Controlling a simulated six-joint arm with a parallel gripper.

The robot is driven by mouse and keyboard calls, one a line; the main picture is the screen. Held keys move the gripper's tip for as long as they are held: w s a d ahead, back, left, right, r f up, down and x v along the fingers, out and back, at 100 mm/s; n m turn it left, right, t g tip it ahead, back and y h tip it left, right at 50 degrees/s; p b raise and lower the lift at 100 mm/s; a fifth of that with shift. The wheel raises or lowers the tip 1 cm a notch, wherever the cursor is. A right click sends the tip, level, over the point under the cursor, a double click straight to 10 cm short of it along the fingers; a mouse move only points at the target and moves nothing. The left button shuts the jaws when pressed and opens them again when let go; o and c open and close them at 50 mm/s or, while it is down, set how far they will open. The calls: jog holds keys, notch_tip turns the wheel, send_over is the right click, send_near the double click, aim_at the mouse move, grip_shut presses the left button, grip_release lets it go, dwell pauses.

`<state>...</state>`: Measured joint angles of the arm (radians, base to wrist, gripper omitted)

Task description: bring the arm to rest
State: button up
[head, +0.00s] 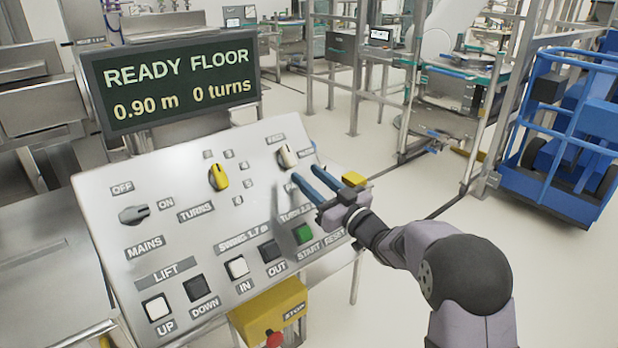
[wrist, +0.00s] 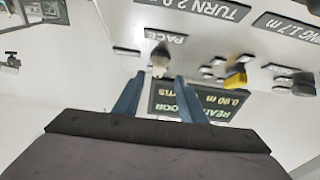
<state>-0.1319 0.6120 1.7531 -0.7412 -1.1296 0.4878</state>
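My gripper (head: 305,174) is over the upper right of the sloped control panel (head: 105,188). Its two blue fingers are apart with nothing between them, and in the wrist view the gripper (wrist: 157,78) is open too. The display (head: 180,82) reads READY FLOOR, 0.90 m, 0 turns.
The panel carries a grey MAINS knob (head: 134,214), a yellow TURNS knob (head: 218,177), a white UP button (head: 157,307) and a green START button (head: 303,234). A yellow STOP box (head: 265,312) hangs below its front edge. A blue cage (head: 565,140) stands at right, with open floor between.

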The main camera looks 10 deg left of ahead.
jog(key=d+f+m+h+p, duration=0.3)
jog(key=d+f+m+h, duration=0.15)
jog(key=d+h, duration=0.45)
jog(key=s+d+f+m+g+h+p, duration=0.25)
jog(key=s+d+f+g+h, duration=0.2)
jog(key=s+d, duration=0.6)
jog(key=s+d+f+m+g+p, duration=0.1)
jog(key=s+g, duration=0.3)
jog(key=s, duration=1)
jog(key=s+d+f+m+g+p, duration=0.1)
jog(key=s+d+f+g+p, duration=0.1)
jog(key=s, duration=1.2)
notch_tip(320, 180, down, 2)
jog(key=d+g, duration=0.1)
jog(key=g, duration=0.2)
jog(key=shift+f+h, duration=0.15)
jog(key=shift+h, duration=0.2)
